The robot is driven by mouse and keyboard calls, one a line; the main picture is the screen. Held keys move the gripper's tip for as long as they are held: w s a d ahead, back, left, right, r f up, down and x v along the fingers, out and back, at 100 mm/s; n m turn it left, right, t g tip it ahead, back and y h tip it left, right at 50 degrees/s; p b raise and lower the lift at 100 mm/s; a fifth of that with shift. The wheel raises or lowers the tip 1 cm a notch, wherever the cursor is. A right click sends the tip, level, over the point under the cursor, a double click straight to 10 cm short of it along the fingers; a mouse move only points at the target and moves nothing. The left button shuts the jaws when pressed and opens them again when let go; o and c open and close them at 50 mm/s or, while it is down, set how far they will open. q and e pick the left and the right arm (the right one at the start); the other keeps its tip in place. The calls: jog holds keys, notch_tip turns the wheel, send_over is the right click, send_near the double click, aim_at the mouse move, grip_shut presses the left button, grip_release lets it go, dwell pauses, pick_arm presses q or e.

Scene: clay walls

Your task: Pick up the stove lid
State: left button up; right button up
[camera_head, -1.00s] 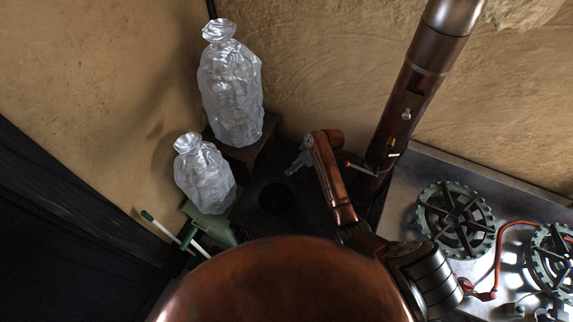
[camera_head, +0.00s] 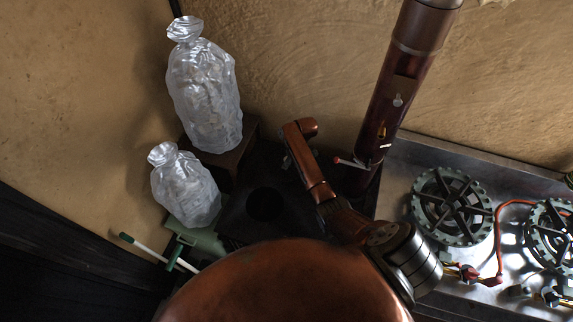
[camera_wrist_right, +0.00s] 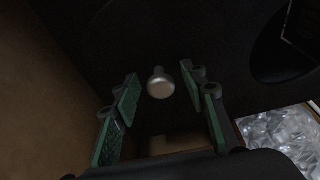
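The stove (camera_head: 235,215) is a dark, flat-topped block in the corner with a round black opening in its top. In the right wrist view, a pale metal knob (camera_wrist_right: 160,84) stands out against a dark surface; it appears to be the stove lid's knob, but the lid's outline is lost in the dark. My right gripper (camera_wrist_right: 160,92) is open, with green pads on either side of the knob and gaps at both sides. In the head view the arm reaches over the stove and mostly hides this gripper. My left gripper is not in view.
A dark stovepipe (camera_head: 392,100) rises behind my right arm. Two clear wrapped bags, one tall (camera_head: 205,95) and one short (camera_head: 186,190), stand at left. A metal counter with burners (camera_head: 452,205) lies at right. Walls close the corner.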

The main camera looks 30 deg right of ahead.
grip_shut()
dwell(0.6)
dwell(0.3)
